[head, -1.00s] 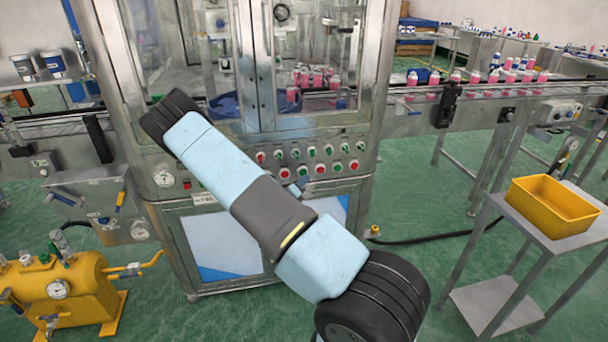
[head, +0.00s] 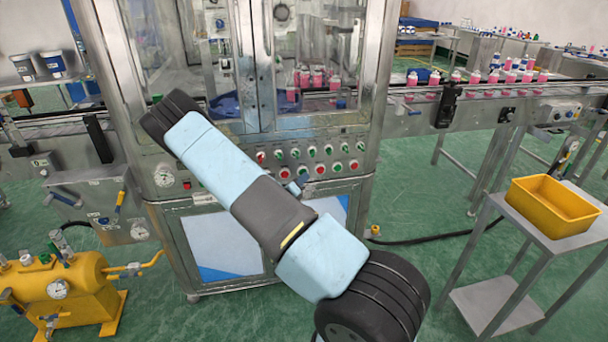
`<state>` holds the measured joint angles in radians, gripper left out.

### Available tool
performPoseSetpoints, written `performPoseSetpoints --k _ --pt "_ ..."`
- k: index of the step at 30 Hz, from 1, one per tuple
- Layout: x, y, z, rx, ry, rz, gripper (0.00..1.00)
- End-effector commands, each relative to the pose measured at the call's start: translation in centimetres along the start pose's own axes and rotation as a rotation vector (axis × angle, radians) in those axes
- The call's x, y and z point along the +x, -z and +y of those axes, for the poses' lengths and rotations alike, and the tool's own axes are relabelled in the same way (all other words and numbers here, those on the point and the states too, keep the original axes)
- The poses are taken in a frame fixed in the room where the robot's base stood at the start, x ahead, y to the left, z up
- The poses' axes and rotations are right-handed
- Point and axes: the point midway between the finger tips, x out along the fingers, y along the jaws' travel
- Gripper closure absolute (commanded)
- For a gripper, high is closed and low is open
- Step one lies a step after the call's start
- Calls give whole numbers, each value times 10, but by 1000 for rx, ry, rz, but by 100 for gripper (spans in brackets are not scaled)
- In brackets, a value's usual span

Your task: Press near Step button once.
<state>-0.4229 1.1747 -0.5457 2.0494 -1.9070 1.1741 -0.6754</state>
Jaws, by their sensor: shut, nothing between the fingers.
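The machine's button panel (head: 345,156) carries two rows of red and green push buttons across the front of the steel cabinet. The lower row shows a red button (head: 320,169), a green button (head: 336,167) and another red one (head: 353,164) at its right end. The labels are too small to read, so I cannot tell which is the near Step button. My arm crosses in front of the panel's left part and hides some of it. A small blue-grey piece (head: 297,187) shows at the arm's edge just under the buttons. I cannot make out my gripper or its fingertips.
A pressure gauge (head: 164,177) sits on the cabinet's left. A conveyor (head: 480,98) with pink bottles runs off to the right. A yellow bin (head: 553,206) stands on a small table at right. A yellow tank (head: 75,290) stands at lower left. Green floor is open between.

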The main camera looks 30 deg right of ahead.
Motion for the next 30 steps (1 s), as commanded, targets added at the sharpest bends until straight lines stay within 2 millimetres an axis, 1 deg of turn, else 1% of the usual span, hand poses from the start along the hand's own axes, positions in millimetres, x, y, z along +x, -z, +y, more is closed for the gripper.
performPoseSetpoints --k 30 --pt "5 -4 4 0 0 1 100"
